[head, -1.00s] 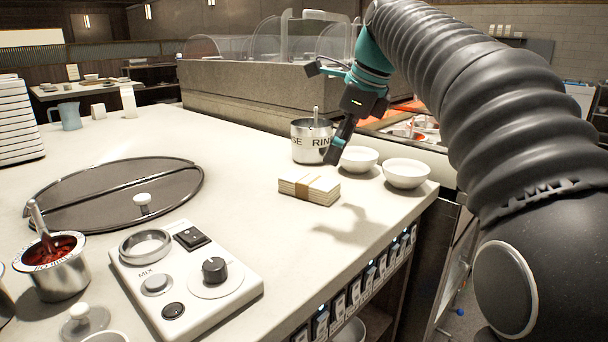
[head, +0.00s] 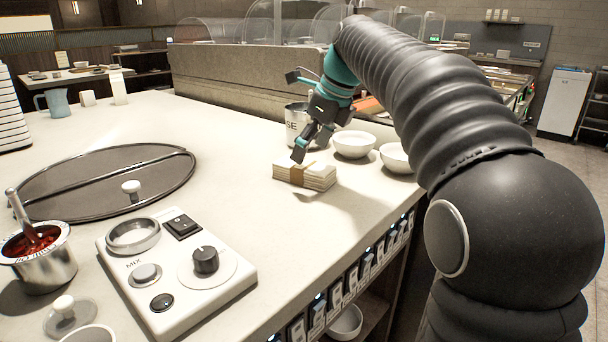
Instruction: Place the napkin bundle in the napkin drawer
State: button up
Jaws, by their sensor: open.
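The napkin bundle (head: 318,178) is a stack of cream napkins with a tan band. It lies flat on the pale counter, near the right edge. My gripper (head: 298,152) is open and just above the bundle's back left part, its lower finger near the band. I cannot tell whether the finger touches the bundle. The other finger sticks out to the upper left, well clear of it. I cannot make out a napkin drawer in this view.
A steel RINSE pot (head: 296,122) stands behind my gripper. Two white bowls, one nearer the pot (head: 353,146) and one farther right (head: 396,160), stand beside the bundle. A control panel (head: 178,262) and round lid (head: 90,190) lie left. Counter in front of the bundle is clear.

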aim_at(304, 165)
jog(key=b+x, duration=0.1)
jog(key=x, duration=0.4)
jog(key=shift+w+f, duration=0.1)
jog(key=c, duration=1.4)
